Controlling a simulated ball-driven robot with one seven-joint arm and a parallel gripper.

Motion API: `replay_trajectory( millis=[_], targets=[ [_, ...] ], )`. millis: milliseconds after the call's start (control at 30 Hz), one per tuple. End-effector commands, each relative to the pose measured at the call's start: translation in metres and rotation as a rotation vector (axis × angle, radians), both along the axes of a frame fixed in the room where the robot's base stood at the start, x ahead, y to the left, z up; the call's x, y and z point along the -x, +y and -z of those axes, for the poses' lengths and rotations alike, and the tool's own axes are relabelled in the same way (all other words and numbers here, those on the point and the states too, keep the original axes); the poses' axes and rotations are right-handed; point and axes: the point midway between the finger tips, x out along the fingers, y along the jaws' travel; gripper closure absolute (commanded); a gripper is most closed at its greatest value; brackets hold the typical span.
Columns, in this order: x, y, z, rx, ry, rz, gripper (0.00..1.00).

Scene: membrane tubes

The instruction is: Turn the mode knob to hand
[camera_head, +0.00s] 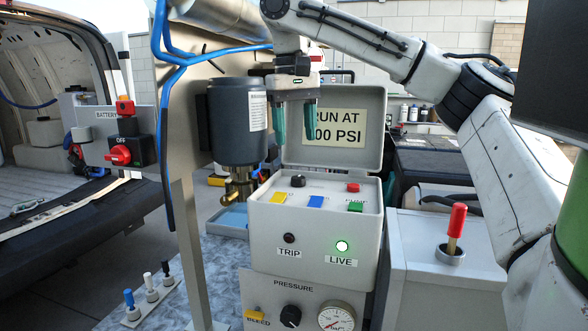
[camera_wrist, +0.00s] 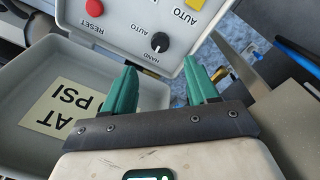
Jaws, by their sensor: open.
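The black mode knob (camera_head: 298,181) sits at the back left on top of the light grey control box (camera_head: 262,225). In the wrist view the knob (camera_wrist: 160,42) is round, with a small pale mark, between upside-down labels that read HAND and AUTO.
The raised lid (camera_head: 375,110) stands close behind the gripper. Yellow (camera_head: 278,198), blue (camera_head: 316,202), green (camera_head: 355,207) and red (camera_head: 353,188) buttons surround the knob. A dark cylinder (camera_head: 232,125) and post stand left. A red-handled lever (camera_head: 456,225) stands right. The LIVE lamp (camera_head: 342,246) glows green.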

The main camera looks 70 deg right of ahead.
Motion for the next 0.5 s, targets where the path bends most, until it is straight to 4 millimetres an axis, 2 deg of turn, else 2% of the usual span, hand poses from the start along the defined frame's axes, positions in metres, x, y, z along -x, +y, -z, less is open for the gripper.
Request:
replay_trajectory(
  millis=[100, 300, 500],
  targets=[
    [0.001, -0.001, 0.024, -0.005, 0.001, -0.003, 0.42],
    [0.003, -0.002, 0.058, -0.002, 0.001, -0.002, 0.42],
    [0.004, -0.003, 0.080, 0.000, -0.001, 0.000, 0.42]
  ],
)
